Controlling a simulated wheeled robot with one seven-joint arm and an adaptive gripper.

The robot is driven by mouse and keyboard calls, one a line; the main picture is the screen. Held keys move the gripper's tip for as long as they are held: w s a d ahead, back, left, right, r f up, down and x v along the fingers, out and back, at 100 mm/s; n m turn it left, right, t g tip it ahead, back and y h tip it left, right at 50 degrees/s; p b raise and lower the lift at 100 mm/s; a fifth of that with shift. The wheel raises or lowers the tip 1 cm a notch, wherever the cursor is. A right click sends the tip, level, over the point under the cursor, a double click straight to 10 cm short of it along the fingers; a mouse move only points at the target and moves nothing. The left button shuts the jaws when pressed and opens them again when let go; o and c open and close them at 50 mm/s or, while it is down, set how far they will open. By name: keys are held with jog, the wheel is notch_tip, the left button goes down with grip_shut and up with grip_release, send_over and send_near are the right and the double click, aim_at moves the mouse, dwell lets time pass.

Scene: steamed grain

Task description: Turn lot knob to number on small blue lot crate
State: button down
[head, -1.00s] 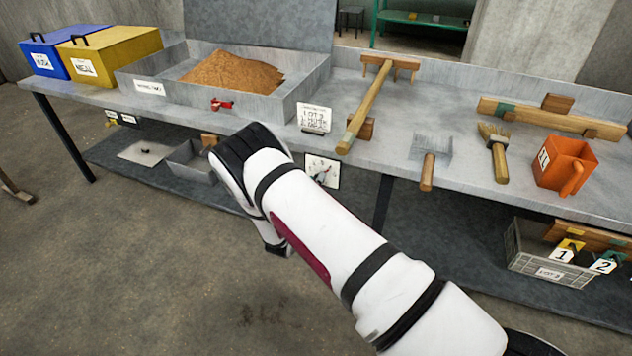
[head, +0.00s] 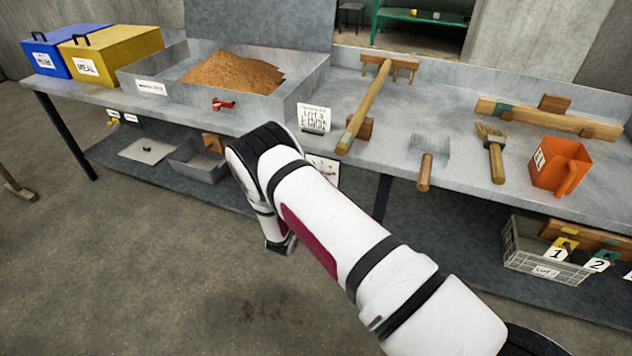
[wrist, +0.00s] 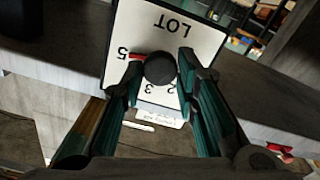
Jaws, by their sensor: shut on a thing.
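The lot knob (wrist: 160,69) is a dark round knob on a white plate (wrist: 170,25) marked LOT, seen upside down in the wrist view. The digits 5, 3 and 2 show around it; others are hidden. A red pointer shows at the knob's left, beside the 5. My gripper (wrist: 161,66) has its teal fingers on both sides of the knob, shut on it. In the head view, my arm hides the gripper and most of the plate (head: 329,170). I cannot make out a small blue lot crate; a grey crate (head: 520,258) labelled LOT stands low right.
The bench (head: 350,190) holds a grain tray (head: 118,85), a wooden rake (head: 368,105), a brush (head: 495,155) and an orange scoop (head: 560,165). Floor in front is clear.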

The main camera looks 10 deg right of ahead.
dwell(0.4)
jog(key=c, duration=1.3)
grip_release()
jog(key=v, duration=1.2)
